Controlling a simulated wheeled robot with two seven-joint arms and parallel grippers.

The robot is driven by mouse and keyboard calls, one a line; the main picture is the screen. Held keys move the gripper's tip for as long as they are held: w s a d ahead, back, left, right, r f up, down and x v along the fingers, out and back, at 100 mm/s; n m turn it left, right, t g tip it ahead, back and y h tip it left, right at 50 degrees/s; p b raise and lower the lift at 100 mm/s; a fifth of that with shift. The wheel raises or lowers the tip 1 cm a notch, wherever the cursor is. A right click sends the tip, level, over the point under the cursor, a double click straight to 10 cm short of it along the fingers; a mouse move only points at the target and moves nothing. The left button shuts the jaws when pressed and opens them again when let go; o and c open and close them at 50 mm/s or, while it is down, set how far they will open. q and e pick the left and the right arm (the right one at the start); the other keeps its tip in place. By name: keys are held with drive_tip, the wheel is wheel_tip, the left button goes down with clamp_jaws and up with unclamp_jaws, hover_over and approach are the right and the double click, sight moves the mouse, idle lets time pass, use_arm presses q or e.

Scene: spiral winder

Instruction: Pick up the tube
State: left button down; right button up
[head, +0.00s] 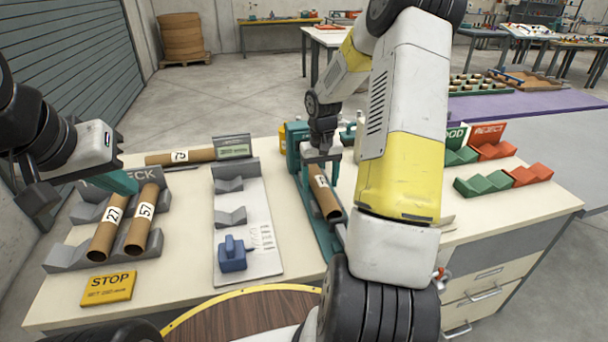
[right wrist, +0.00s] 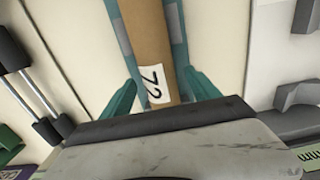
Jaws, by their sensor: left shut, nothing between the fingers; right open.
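A brown cardboard tube (head: 326,197) lies lengthwise in the teal winder bed (head: 307,205) in the middle of the table. In the right wrist view the tube (right wrist: 151,40) carries a white label reading 72. My right gripper (head: 321,158) is above the tube's far part, pointing down. In the right wrist view its open teal fingers (right wrist: 160,88) stand on either side of the tube, with gaps between them and it. My right arm hides part of the winder's right side.
Tubes 27 (head: 108,228) and 57 (head: 143,220) lie in the grey check rack (head: 67,258); tube 75 (head: 180,157) lies behind. A grey board (head: 262,263) holds a blue block (head: 232,255). A yellow STOP sign (head: 109,288) is front left. Green (head: 482,187) and red (head: 528,176) cradles stand right.

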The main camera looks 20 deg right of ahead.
drive_tip(key=shift+f, duration=0.6)
drive_tip(key=c, duration=1.5)
drive_tip(key=shift+s+r, duration=0.1)
drive_tip(key=shift+r, duration=0.05)
